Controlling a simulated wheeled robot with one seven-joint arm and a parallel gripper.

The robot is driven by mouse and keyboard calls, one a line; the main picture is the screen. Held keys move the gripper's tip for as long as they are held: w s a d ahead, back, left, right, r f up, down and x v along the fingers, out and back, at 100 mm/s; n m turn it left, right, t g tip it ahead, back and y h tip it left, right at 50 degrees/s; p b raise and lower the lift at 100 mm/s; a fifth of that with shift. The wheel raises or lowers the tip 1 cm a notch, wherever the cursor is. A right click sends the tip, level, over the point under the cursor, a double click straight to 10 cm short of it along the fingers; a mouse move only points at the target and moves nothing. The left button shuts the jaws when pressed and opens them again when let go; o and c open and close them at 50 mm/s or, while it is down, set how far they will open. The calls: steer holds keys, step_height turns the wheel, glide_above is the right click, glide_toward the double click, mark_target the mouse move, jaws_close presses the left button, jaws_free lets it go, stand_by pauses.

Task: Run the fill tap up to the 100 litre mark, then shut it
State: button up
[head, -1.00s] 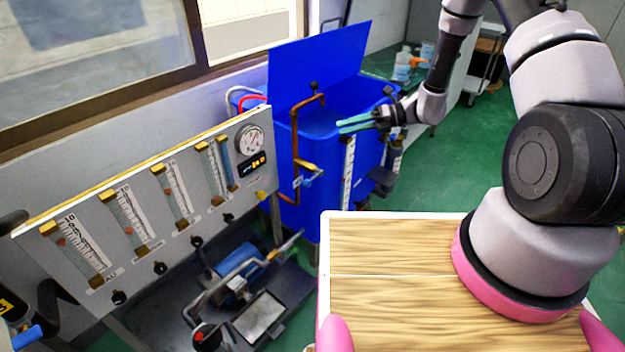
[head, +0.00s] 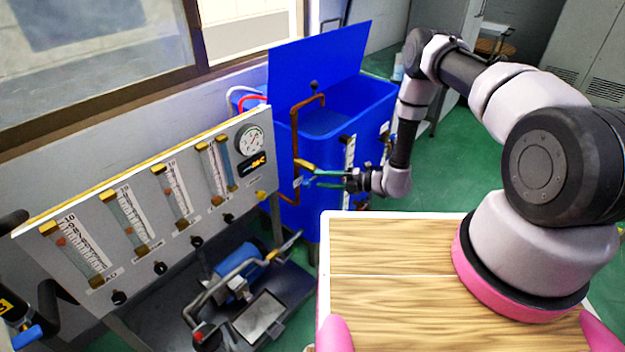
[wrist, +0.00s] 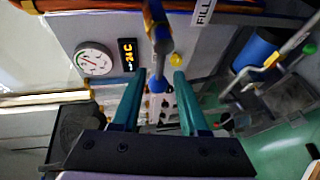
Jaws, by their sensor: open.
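The fill tap (head: 308,181) is a brass valve with a blue handle, low on the copper pipe (head: 295,140) at the blue tank (head: 325,195). In the wrist view the tap's blue-tipped handle (wrist: 154,30) points towards me, beside a FILL label (wrist: 203,12). My gripper (head: 313,180) is open, its teal fingers reaching left to the handle. In the wrist view the handle lies between and just beyond the fingertips (wrist: 160,75); I cannot tell whether they touch. A white scale (head: 348,158) stands on the tank's front, partly hidden; its marks and the water level are unreadable.
A grey panel (head: 130,250) with flow tubes and a round gauge (head: 250,140) stands left of the tap. A blue pump (head: 238,265) sits on a dark tray below. A wood-topped surface (head: 385,250) is in front. Green floor is open at the right.

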mark_target(313, 179)
steer(key=shift+x, duration=2.1)
jaws_close()
